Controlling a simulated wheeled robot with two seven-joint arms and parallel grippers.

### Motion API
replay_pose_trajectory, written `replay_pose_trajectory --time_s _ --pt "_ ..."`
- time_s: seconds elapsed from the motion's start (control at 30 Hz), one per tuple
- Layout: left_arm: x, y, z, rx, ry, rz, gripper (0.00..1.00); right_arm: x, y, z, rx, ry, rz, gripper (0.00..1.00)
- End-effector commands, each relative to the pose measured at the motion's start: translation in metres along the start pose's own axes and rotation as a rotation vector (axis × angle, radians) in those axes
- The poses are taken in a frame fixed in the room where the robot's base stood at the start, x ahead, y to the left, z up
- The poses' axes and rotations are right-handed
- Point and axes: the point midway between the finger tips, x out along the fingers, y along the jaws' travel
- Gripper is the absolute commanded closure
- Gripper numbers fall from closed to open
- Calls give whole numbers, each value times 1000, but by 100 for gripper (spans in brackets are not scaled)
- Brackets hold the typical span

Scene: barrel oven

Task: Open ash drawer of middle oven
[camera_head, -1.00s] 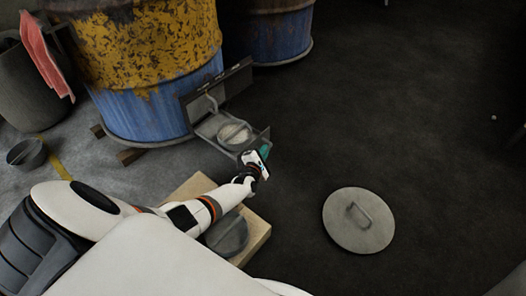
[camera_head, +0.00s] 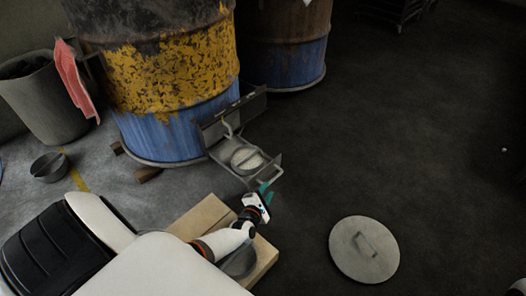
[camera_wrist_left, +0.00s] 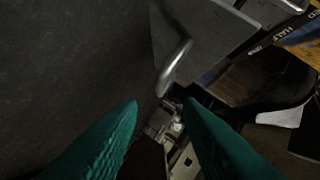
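The middle oven is a barrel (camera_head: 165,85), yellow and rusty above and blue below. A grey metal drawer (camera_head: 222,152) sticks out from its lower front, with a round dish (camera_head: 248,160) of pale material in it. My left gripper (camera_head: 266,190) is just in front of the drawer's outer end in the head view. In the left wrist view its two teal fingers (camera_wrist_left: 160,115) are spread with nothing between them. A bent metal handle (camera_wrist_left: 178,65) on a dark grey panel shows just beyond the fingertips.
A round lid (camera_head: 350,262) with a handle lies on the dark floor at right. A wooden board (camera_head: 200,216) is under my left arm. A second barrel (camera_head: 290,60) stands behind. A bin with a red cloth (camera_head: 72,80) and a small pot (camera_head: 48,167) are at left.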

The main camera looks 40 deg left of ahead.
Motion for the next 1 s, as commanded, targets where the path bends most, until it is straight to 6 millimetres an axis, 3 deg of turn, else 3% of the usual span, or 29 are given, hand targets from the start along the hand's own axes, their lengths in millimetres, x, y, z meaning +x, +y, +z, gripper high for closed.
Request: replay_pose_trajectory --time_s 0.1,0.3,0.87,1.0 --pt "-20 -2 -2 0 0 2 67 -2 -2 -4 4 30 -11 64" --pt "-32 0 -1 0 1 -1 67 -8 -2 -4 7 47 -18 64" --pt "-32 0 -1 1 2 -1 67 -8 -2 -4 7 47 -18 64" --pt "-20 -17 -22 54 31 -8 67 3 0 -15 1 60 28 64"
